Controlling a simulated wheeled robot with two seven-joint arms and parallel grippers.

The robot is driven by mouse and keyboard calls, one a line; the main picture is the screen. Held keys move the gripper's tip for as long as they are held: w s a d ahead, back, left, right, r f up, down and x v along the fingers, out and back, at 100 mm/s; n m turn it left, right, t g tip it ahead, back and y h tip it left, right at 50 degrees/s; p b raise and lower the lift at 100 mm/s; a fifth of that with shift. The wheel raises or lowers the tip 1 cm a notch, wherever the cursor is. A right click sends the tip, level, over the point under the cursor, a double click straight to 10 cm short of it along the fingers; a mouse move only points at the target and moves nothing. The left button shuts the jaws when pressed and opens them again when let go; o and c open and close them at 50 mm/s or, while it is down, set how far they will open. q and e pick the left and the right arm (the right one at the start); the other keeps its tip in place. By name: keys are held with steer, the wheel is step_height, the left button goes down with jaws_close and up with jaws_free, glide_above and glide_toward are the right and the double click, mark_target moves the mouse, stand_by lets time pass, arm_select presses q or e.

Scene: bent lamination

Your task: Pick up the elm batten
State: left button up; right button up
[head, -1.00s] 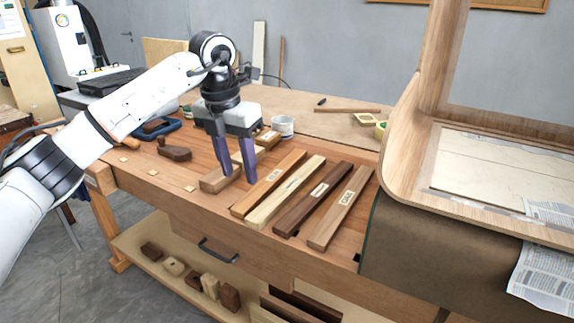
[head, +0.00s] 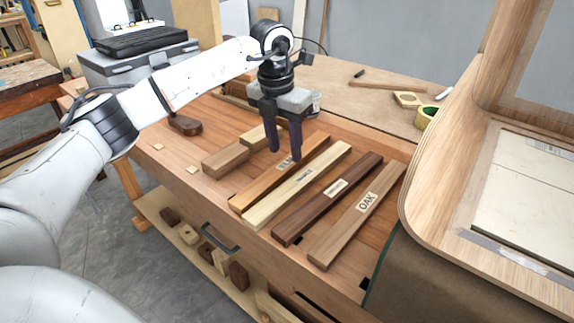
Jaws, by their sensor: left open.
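Several labelled battens lie side by side on the workbench in the head view. The leftmost is an orange-brown batten (head: 255,193); its label is partly hidden by my left gripper, so I cannot read it or confirm that it is the elm one. Next to it is a pale batten (head: 285,200), then a dark brown batten (head: 310,215), then a mid-brown batten (head: 340,236) labelled OAK. My left gripper (head: 285,153) is open and points down with nothing between its fingers. Its fingertips appear over the far half of the orange-brown batten. My right gripper is out of view.
Two wooden blocks, a nearer one (head: 225,162) and another behind it, lie left of the battens. A dark wooden tool (head: 184,124) lies farther left. A curved wooden form (head: 455,215) stands at the right. A tape roll (head: 427,117) sits at the back right.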

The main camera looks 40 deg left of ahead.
mark_target(287, 163)
arm_select(q)
steer(key=shift+w+f, duration=0.15)
steer(key=shift+f, duration=0.85)
steer(key=shift+w+f, duration=0.1)
steer(key=shift+f, duration=0.85)
steer(key=shift+r, duration=0.1)
steer(key=c, duration=1)
